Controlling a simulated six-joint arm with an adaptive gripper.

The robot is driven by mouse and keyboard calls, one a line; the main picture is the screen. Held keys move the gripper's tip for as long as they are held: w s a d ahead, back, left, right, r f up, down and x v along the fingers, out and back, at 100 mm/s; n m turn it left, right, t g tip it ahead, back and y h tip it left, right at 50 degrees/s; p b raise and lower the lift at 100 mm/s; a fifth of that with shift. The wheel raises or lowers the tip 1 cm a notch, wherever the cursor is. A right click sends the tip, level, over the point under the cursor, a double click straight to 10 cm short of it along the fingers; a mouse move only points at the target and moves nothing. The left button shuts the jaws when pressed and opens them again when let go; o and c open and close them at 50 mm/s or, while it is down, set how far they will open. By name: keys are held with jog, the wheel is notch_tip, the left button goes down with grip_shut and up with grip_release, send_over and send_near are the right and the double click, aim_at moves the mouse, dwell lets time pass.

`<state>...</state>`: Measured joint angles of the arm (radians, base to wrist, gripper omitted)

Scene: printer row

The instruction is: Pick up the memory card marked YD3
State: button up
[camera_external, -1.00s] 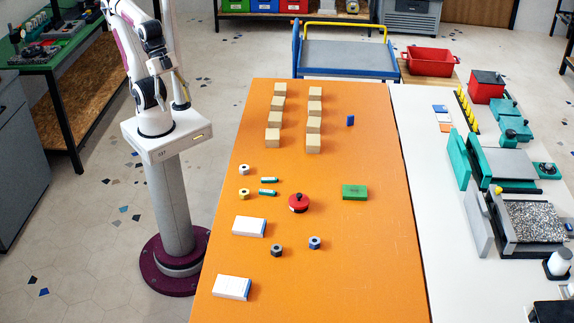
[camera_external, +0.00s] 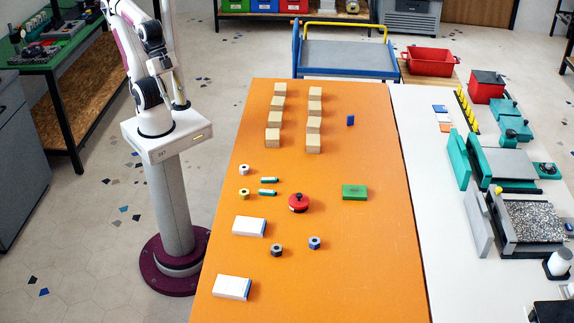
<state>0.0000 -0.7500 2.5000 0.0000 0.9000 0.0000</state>
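A small blue piece (camera_external: 350,120) stands on the far right part of the orange table, to the right of the wooden blocks. It looks card-like, but no marking on it can be read, so I cannot tell whether it is the YD3 card. My arm is folded above its pedestal at the left, off the table and far from the blue piece. My gripper's fingers cannot be made out against the arm, and the top of the arm is cut off by the frame.
Wooden blocks (camera_external: 314,108) stand in two rows. Nearer are a red round lidded item (camera_external: 298,203), a green box (camera_external: 354,192), white boxes (camera_external: 248,226), nuts (camera_external: 277,250) and small green cylinders (camera_external: 268,181). Flat cards (camera_external: 442,117) lie on the white table. The orange table's right front is clear.

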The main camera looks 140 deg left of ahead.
jog(key=shift+w, duration=0.1)
jog(key=w+a+r+n+t+y, duration=0.1)
jog(key=w+a+n, duration=0.4)
jog(key=w+n, duration=0.3)
jog(key=w+a+r+n+t, duration=0.1)
jog(key=w+a+n, duration=0.35)
jog(key=w, duration=0.55)
jog(key=w+a+f+n+t+y, duration=0.1)
jog(key=w+a+f+n+y, duration=0.1)
jog(key=w+a+n, duration=0.5)
jog(key=w+a+f+n+y, duration=0.15)
jog(key=w+a+n, duration=0.35)
jog(key=a, duration=0.5)
jog(key=a+f+n+y, duration=0.1)
jog(key=a+f+n, duration=0.1)
jog(key=a+n, duration=0.3)
jog(key=a+f+n+y, duration=0.1)
jog(key=a+f+n, duration=0.15)
jog(key=a, duration=0.35)
jog(key=n+g+y, duration=0.4)
jog(key=n+y, duration=0.2)
jog(key=n, duration=1.2)
send_near(350, 120)
jog(key=a, duration=0.3)
jog(key=shift+s+r, duration=0.15)
jog(key=shift+s, duration=0.2)
